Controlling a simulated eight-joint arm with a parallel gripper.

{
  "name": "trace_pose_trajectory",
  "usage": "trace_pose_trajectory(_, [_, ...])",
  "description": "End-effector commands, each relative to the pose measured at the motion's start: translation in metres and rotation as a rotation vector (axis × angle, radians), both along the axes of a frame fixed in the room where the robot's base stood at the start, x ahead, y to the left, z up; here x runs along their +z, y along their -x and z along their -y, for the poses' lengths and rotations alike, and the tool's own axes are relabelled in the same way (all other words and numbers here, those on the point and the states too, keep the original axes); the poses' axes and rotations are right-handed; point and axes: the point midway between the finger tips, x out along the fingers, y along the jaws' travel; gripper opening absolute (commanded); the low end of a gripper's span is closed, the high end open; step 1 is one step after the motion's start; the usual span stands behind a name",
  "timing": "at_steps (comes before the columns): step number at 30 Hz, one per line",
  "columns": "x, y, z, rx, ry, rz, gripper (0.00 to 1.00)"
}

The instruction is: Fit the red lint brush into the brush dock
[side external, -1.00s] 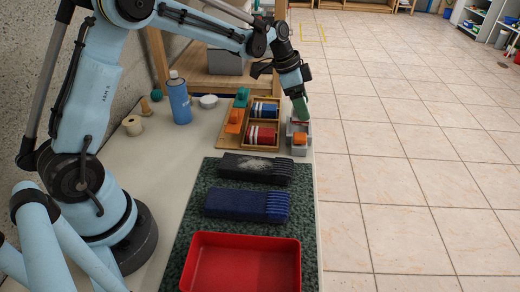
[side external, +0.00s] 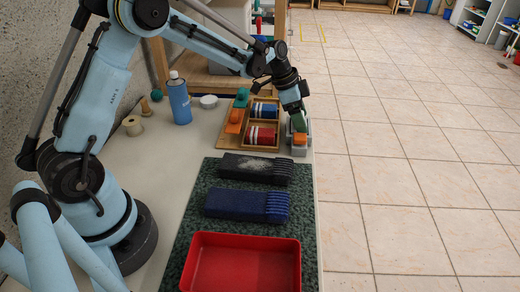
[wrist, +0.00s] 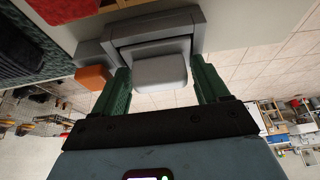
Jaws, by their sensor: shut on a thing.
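The grey brush dock (side external: 299,152) stands at the bench's right edge, with an orange block (side external: 300,139) at its near end; the dock (wrist: 187,20) and orange block (wrist: 94,78) also show in the wrist view. How deep the brush sits is hidden.
A wooden rack (side external: 248,147) with red and blue rolls stands left of the dock. Black (side external: 255,168) and blue (side external: 247,204) ridged blocks and a red tray (side external: 187,270) lie on the green mat. A blue spray can (side external: 180,102) stands farther left.

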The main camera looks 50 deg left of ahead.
Motion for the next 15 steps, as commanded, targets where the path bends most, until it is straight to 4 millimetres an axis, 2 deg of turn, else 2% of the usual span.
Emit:
trace_pose_trajectory(1, [-0.009, 0.000, 0.000, -0.001, -0.006, -0.004, 0.76])
trace_pose_trajectory(3, [-0.009, 0.000, 0.000, 0.000, -0.007, -0.004, 0.85])
trace_pose_trajectory(8, [-0.007, 0.000, 0.000, 0.000, -0.009, -0.006, 0.85])
trace_pose_trajectory(11, [0.000, 0.000, 0.000, 0.000, -0.009, -0.006, 0.85])
trace_pose_trajectory(15, [0.020, 0.005, -0.005, 0.001, -0.008, -0.004, 0.85])
